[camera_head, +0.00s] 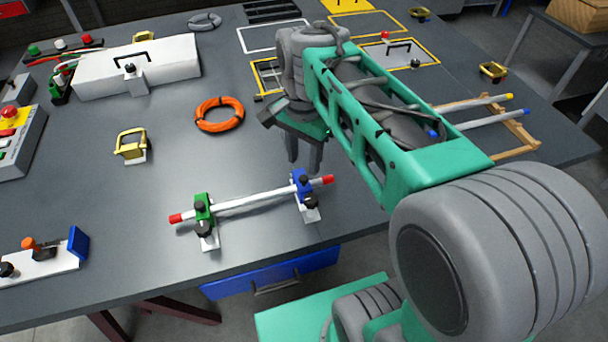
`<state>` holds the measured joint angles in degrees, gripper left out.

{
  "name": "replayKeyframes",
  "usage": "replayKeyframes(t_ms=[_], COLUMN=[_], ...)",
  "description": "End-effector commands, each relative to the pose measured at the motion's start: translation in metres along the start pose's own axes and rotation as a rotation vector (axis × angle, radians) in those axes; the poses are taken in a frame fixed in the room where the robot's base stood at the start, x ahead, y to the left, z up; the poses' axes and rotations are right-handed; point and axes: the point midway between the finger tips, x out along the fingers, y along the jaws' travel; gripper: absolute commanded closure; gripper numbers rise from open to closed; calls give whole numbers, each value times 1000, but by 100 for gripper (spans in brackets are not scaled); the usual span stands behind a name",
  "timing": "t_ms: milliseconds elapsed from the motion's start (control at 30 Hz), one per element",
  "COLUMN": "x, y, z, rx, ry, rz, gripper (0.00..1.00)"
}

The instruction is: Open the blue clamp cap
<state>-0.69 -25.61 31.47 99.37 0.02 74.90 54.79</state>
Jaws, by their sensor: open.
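The blue clamp cap (301,180) tops the right-hand clamp near the table's front edge. It sits over a white rod with red ends (255,201) and looks closed on it. A black knob is at the front of this clamp. A green clamp (203,207) holds the rod's left part and also looks closed. My gripper (305,160) points down just above and behind the blue clamp, with its two fingers apart and nothing between them. The fingers appear close to the blue cap, but I cannot tell whether they touch it.
An orange hose ring (220,114) and a yellow handle (131,145) lie left of my gripper. A white case (137,70) is farther back. A white plate with a blue block (77,243) is at front left. Bare table surrounds the clamps.

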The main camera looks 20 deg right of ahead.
Motion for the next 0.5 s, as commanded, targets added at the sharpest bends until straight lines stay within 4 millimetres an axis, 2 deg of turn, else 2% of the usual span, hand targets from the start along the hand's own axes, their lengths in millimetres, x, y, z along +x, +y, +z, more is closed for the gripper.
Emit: replayKeyframes(t_ms=[100,233,500], x=[24,43,51], y=[1,1,0], z=[0,0,0], rx=[-1,-1,-2], ry=[-1,0,2], rz=[2,1,-1], gripper=[57,57,57])
